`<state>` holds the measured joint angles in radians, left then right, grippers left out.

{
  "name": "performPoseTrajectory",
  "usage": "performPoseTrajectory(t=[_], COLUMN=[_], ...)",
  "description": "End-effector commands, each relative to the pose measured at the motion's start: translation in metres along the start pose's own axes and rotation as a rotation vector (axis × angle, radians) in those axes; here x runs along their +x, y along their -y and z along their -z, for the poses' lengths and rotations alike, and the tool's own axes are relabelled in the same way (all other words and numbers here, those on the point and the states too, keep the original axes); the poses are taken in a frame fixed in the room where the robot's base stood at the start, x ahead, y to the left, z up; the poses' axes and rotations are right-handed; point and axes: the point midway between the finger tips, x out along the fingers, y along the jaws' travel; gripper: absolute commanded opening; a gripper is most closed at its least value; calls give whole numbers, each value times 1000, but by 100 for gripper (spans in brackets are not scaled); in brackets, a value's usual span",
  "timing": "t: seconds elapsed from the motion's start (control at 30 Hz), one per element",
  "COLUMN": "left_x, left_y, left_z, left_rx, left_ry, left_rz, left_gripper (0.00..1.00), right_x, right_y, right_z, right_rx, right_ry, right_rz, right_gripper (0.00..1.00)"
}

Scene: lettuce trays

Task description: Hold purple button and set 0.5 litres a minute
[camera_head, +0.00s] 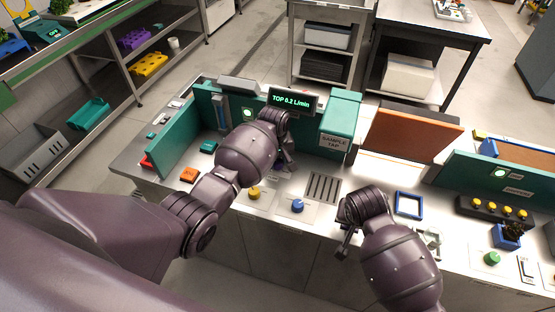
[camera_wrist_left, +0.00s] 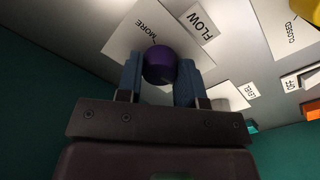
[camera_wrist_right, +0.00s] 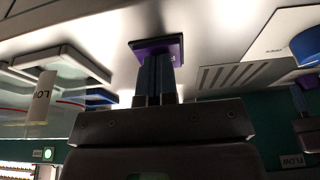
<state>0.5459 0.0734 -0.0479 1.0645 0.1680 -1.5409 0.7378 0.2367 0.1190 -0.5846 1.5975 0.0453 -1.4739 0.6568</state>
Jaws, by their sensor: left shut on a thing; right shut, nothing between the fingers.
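A purple round knob (camera_wrist_left: 159,65) beside the FLOW and MORE labels sits between the fingers of my left gripper (camera_wrist_left: 159,75), which is shut on it. In the head view the left gripper (camera_head: 284,167) is low at the bench, and its arm hides the knob. A purple square button (camera_wrist_right: 157,44) shows in the right wrist view. My right gripper (camera_wrist_right: 157,75) is shut and empty, its tips at the button, seemingly touching it; how far it is pressed I cannot tell. In the head view the right gripper (camera_head: 347,240) covers the button. The display (camera_head: 290,102) reads "TOP 0.2 L/min".
A teal SAMPLE TAP housing (camera_head: 337,127) stands behind the grippers. A yellow knob (camera_head: 254,192), a blue knob (camera_head: 298,205) and a slotted drain (camera_head: 323,187) lie between and near the arms. A blue frame (camera_head: 409,205) lies to the right.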

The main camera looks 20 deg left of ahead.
Motion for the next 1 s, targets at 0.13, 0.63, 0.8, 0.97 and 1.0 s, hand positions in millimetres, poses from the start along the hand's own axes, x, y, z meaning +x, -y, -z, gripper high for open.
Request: performPoseTrajectory(t=[0.13,0.63,0.8,0.97,1.0], left_x=[0,0,0,0,0], left_y=[0,0,0,0,0], left_z=[0,1,1,1,1], left_rx=[82,394,447,467,469], left_ry=[5,22,24,25,25], left_rz=[0,1,1,0,0], left_gripper=[11,11,11,11,11], right_x=[2,2,2,2,2], right_y=[-1,-1,-1,-1,-1], right_z=[-3,-2,-2,-2,-2], right_rx=[0,0,0,0,0], right_ry=[7,6,6,6,6], right_rz=[-4,-4,-4,-4,-4], right_gripper=[0,0,0,0,0])
